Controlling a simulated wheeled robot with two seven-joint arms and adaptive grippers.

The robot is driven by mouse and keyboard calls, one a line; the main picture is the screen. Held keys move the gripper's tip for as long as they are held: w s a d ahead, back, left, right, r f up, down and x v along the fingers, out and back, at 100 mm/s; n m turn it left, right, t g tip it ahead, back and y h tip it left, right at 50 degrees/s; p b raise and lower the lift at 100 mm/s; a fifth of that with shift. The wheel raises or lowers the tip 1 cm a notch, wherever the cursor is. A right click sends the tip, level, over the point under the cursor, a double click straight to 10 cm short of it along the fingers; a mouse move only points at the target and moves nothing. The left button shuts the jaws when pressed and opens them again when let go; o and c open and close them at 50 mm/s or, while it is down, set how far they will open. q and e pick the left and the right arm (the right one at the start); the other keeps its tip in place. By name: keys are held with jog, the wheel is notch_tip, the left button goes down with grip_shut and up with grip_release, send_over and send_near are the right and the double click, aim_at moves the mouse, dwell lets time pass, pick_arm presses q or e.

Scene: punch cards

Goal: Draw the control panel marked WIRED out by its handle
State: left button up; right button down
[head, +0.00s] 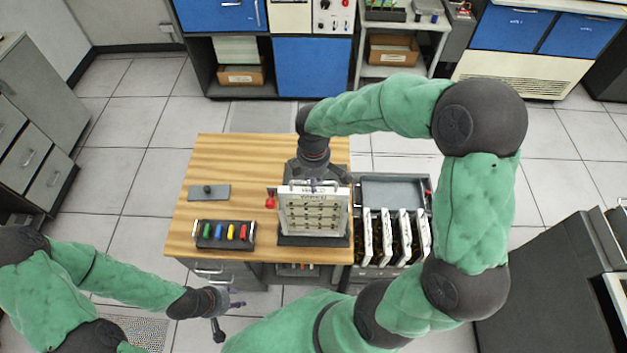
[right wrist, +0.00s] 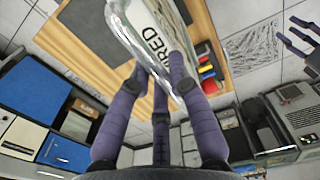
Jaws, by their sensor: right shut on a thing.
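The control panel (head: 314,214), a white upright board with rows of small dark marks, stands over a dark base (head: 313,241) on the wooden table. Its lower edge appears to meet the base. The handle is largely hidden by the fingers. My left gripper (head: 228,312) is open and empty, in front of the table's left part.
A dark rack with coloured pieces (head: 224,235) and a grey plate with a knob (head: 209,192) lie on the table (head: 240,160). A red knob (head: 270,202) is left of the panel. Several white panels (head: 404,235) stand in a cart to the right, beside a grey tray (head: 392,191).

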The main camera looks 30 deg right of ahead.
notch_tip(320, 180, up, 23)
jog(key=p, duration=1.3)
dwell(1.5)
jog(key=shift+f, duration=0.1)
